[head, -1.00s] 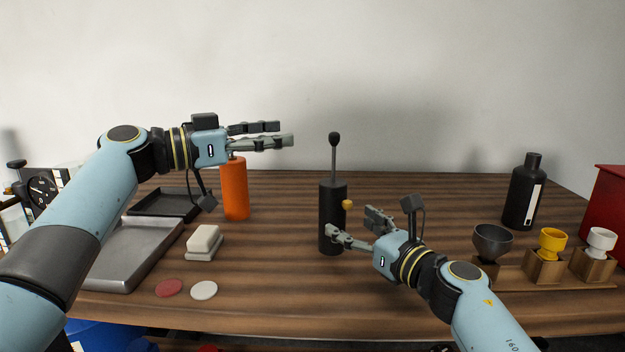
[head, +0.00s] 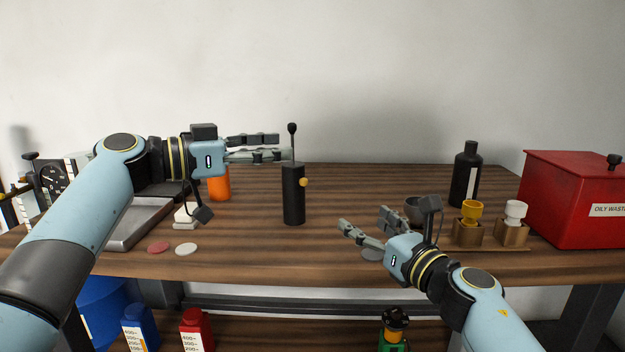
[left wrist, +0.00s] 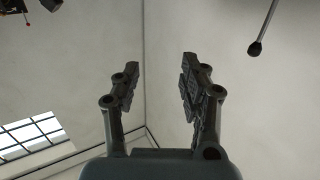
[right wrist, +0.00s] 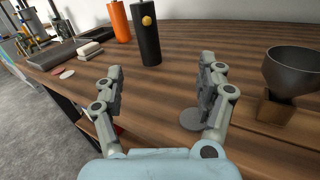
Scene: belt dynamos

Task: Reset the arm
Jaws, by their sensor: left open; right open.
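My left gripper (head: 279,147) is open and empty, level above the bench at the left. Its fingertips appear close to the thin lever of the black cylinder (head: 294,196) in the head view; I cannot tell the depth gap. The lever's black knob also shows in the left wrist view (left wrist: 255,48). My right gripper (head: 362,222) is open and empty over the bench's front part. In the right wrist view a grey disc (right wrist: 192,119) lies on the bench beyond its fingers, and the black cylinder (right wrist: 146,36) stands upright farther off.
An orange cylinder (head: 219,186) stands behind my left gripper. A metal tray (head: 140,226), white blocks (head: 186,214) and two flat discs lie at left.

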